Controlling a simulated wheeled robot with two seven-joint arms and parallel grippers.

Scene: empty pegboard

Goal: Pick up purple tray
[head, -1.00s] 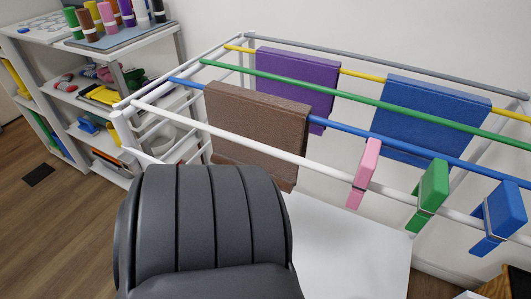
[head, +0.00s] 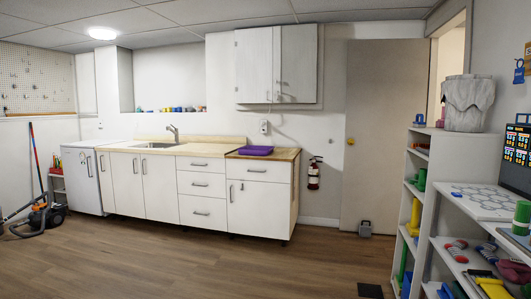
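A flat purple object (head: 256,151), which looks like the purple tray, lies on the wooden top at the right end of the white counter across the room. It is small and far off in the head view, so its exact shape is hard to tell. Neither of my grippers is in view.
The white counter (head: 204,198) has a sink (head: 155,145) and drawers. A fire extinguisher (head: 314,174) hangs beside it. White shelves (head: 428,215) with several items stand close at right. A vacuum cleaner (head: 45,215) stands at left. The wooden floor (head: 190,260) between is clear.

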